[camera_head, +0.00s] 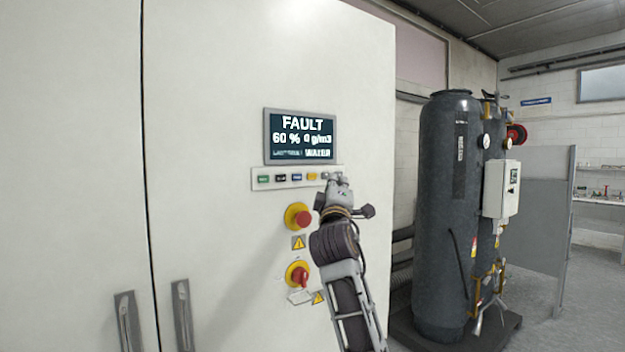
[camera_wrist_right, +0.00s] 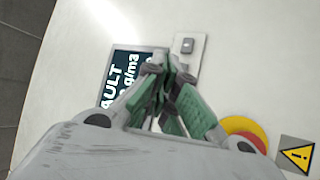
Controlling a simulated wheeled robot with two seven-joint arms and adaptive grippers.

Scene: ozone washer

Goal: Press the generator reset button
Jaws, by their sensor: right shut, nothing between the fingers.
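A button strip (camera_head: 290,178) sits below the display on the white cabinet door. My right gripper (camera_head: 335,182) is shut and empty in front of the strip's right end. In the right wrist view my shut right gripper (camera_wrist_right: 172,78) covers much of the strip; one grey end button (camera_wrist_right: 187,45) shows beyond the fingertips. Contact cannot be told. My left gripper is not in view.
The display (camera_head: 300,136) reads FAULT. Below the strip are an upper red knob on yellow (camera_head: 302,218) and a lower red switch (camera_head: 298,276). Door handles (camera_head: 182,315) stand out at lower left. A dark tank (camera_head: 445,210) stands to the right of the cabinet.

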